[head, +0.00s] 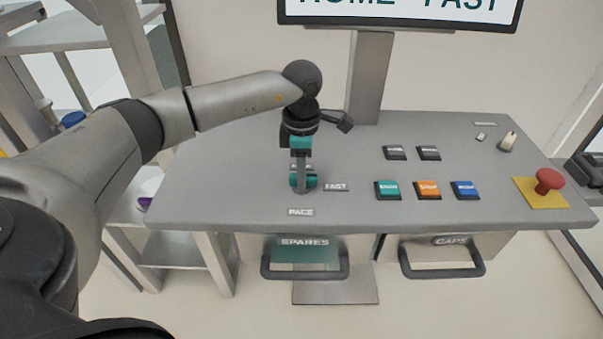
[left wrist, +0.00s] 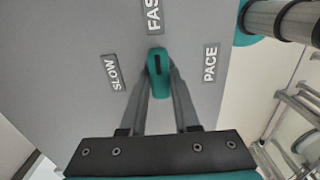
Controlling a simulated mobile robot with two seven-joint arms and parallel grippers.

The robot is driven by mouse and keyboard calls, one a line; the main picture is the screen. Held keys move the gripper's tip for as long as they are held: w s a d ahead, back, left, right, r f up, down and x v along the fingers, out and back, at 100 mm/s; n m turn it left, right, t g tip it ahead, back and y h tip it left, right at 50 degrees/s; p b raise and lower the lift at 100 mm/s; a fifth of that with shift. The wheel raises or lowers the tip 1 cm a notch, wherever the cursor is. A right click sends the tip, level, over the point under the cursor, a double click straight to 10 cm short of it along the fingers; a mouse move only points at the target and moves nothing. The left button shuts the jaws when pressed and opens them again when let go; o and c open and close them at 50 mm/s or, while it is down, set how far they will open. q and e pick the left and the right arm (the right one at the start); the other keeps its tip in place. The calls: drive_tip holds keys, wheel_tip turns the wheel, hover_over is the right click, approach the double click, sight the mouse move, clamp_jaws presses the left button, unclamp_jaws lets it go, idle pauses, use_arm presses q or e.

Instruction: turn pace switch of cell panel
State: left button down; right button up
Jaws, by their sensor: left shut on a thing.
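The pace switch is a teal knob (left wrist: 158,88) with a dark pointer line, on the grey panel (head: 230,190). In the left wrist view its line points toward the FAST label (left wrist: 153,14); the SLOW label (left wrist: 114,73) is to its left and the PACE label (left wrist: 210,63) to its right. My left gripper (head: 302,187) comes down from above and is shut on the knob, one finger on each side. In the head view the gripper partly hides the knob (head: 311,182). My right gripper is not in view.
Teal (head: 387,190), orange (head: 427,190) and blue (head: 465,190) buttons lie to the right. A red mushroom button (head: 548,180) is at far right. Drawer handles (head: 305,273) stick out below the front edge. A screen (head: 400,12) above reads "HOME" and "FAST", partly cut off.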

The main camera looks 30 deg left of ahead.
use_arm(q)
drive_tip(key=c, duration=0.6)
unclamp_jaws()
drive_tip(key=shift+c, duration=0.2)
wheel_tip(320, 180, up, 15)
drive_tip(key=shift+r, duration=0.15)
idle(0.3)
